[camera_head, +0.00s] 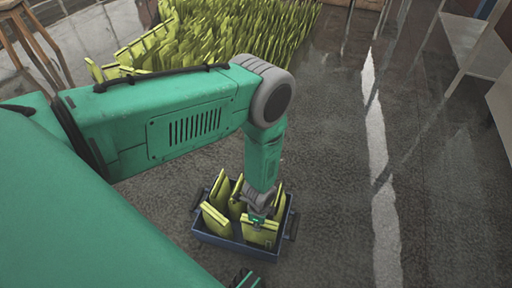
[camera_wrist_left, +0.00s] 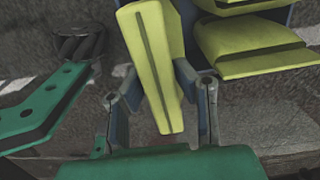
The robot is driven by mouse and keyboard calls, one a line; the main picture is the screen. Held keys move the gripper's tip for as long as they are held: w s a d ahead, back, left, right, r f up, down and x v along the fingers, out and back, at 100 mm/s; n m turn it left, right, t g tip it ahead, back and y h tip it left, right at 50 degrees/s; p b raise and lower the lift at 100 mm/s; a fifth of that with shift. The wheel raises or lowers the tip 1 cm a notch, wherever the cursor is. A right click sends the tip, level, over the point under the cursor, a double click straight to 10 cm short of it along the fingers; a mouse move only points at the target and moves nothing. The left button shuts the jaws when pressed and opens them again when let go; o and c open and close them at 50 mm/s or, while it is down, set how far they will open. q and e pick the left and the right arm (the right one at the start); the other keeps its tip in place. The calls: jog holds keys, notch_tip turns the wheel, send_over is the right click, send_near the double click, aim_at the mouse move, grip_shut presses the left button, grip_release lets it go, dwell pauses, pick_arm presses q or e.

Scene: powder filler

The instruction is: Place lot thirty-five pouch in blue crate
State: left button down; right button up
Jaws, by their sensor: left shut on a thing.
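My left gripper (camera_head: 258,222) is over the front right part of the blue crate (camera_head: 238,249) in the head view. It is shut on a yellow-green pouch (camera_head: 262,236), which sits within the crate's outline. In the left wrist view the gripper's fingers (camera_wrist_left: 158,98) are on either side of the upright, slightly tilted pouch (camera_wrist_left: 153,60). Whether the pouch touches the crate floor is hidden. Several similar pouches (camera_head: 216,220) stand in the crate. No lot number is readable.
A large mass of yellow-green pouches (camera_head: 240,35) stands on the floor at the back. A wooden stool (camera_head: 30,45) is at the far left and a pale table (camera_head: 475,45) at the far right. The dark floor right of the crate is clear.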

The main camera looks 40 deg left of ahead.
pick_arm(q)
jog(key=shift+a+f, duration=0.3)
jog(key=shift+f, duration=0.15)
notch_tip(320, 180, down, 4)
jog(key=shift+r+b, duration=0.1)
jog(key=shift+b, duration=0.85)
jog(key=c, duration=1.3)
grip_release()
jog(key=shift+a, duration=0.1)
notch_tip(320, 180, up, 12)
jog(key=p, duration=0.5)
jog(key=shift+a+f, duration=0.15)
jog(key=shift+f, duration=0.1)
jog(key=shift+r, duration=0.35)
pick_arm(e)
jog(key=r, duration=0.1)
jog(key=a+r, duration=0.1)
jog(key=r, duration=0.1)
jog(key=shift+r, duration=0.3)
